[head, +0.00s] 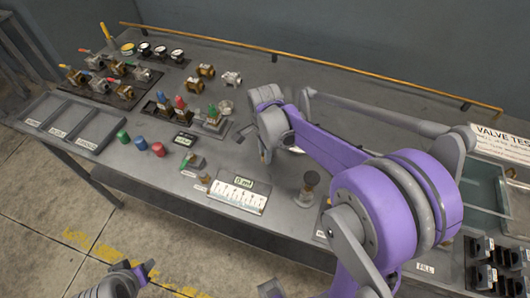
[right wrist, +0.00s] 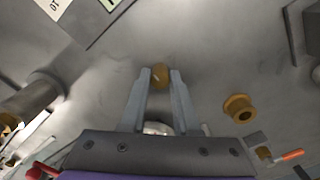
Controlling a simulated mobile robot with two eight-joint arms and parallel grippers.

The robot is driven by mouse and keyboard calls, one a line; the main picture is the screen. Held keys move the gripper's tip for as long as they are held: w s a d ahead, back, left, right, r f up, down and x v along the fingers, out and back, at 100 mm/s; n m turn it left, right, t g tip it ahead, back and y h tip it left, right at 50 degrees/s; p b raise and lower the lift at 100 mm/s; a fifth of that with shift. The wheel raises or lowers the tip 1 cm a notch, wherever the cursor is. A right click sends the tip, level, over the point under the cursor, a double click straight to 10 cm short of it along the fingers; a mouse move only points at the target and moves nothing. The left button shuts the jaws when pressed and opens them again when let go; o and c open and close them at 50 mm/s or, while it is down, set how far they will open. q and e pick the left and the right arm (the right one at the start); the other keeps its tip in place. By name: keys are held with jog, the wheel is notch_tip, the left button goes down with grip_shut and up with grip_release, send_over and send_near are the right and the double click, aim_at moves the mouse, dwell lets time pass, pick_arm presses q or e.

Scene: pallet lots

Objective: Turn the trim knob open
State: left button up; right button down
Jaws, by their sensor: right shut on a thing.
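A small brass-brown round knob (right wrist: 160,75), which looks like the trim knob, sits between the fingertips of my right gripper (right wrist: 160,82) in the right wrist view. The two grey fingers are shut on its sides. In the head view my right gripper (head: 244,132) is over the bench, mostly behind my own wrist, and I cannot make out the knob there. My left gripper (head: 146,269) shows only partly at the bottom left, off the bench's front edge. Its jaws are too small to read.
Valves with coloured handles (head: 110,72) stand at the back left of the bench, near a grey divided tray (head: 70,125). A white scale panel (head: 238,196) lies at the front. A brass fitting (right wrist: 240,108) is right of the fingers in the wrist view.

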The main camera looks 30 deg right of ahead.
jog(key=n, duration=0.3)
jog(key=shift+b, duration=0.3)
jog(key=n, duration=0.5)
jog(key=shift+b, duration=0.3)
jog(key=n, duration=0.3)
jog(key=shift+n, duration=0.3)
jog(key=n, duration=0.4)
jog(key=shift+n+b, duration=0.3)
jog(key=shift+b, duration=0.05)
jog(key=n, duration=0.3)
jog(key=shift+n, duration=0.3)
jog(key=n, duration=0.4)
jog(key=shift+n, duration=0.3)
jog(key=n, duration=0.4)
jog(key=shift+n, duration=2)
